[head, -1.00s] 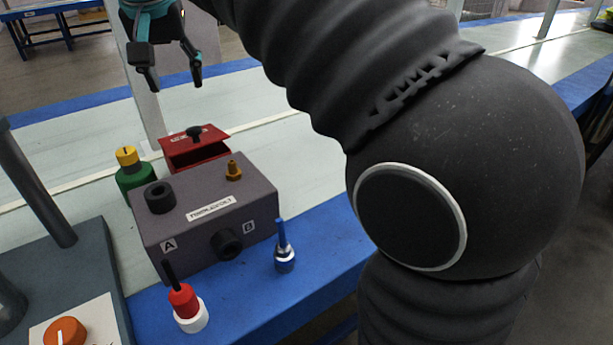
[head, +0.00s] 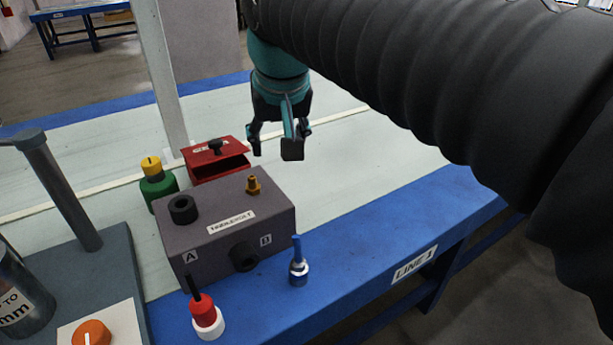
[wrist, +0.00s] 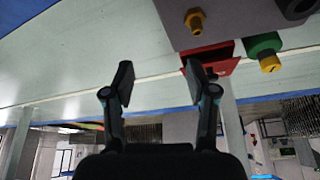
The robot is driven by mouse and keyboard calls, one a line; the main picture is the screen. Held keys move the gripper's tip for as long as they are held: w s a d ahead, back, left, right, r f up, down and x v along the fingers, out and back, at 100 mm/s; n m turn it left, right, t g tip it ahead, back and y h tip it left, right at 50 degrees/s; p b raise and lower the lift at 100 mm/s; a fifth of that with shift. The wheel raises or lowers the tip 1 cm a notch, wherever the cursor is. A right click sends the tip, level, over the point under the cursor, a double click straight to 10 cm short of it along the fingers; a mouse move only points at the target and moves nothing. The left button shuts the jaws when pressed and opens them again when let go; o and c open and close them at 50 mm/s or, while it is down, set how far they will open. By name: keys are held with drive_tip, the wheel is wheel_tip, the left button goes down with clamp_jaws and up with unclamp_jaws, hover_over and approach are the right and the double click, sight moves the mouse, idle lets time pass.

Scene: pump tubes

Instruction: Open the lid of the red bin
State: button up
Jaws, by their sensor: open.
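The red bin (head: 222,174) stands behind the grey box in the head view. Its red lid (head: 200,156) carries a black knob (head: 214,146), and a dark gap shows under the lid's edge. My gripper (head: 274,150) is open and empty, above and to the right of the bin, apart from it. In the wrist view the red bin (wrist: 215,58) is at upper right, partly hidden by the right finger of my gripper (wrist: 158,84).
The grey box (head: 225,235) with a brass fitting (head: 253,185) stands in front of the bin. A green bottle with a yellow cap (head: 151,165) is left of it. A post (head: 163,75) rises behind. The pale bench to the right is clear.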

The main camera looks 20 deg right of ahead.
drive_tip(key=s+d+f+p, duration=0.1)
drive_tip(key=s+d+f, duration=0.4)
drive_tip(key=s+f, duration=0.2)
drive_tip(key=shift+s+t+p, duration=0.3)
drive_tip(key=shift+s+p, duration=0.05)
drive_tip(key=shift+s, duration=0.15)
drive_tip(key=shift+f, duration=0.1)
drive_tip(key=shift+c, duration=0.2)
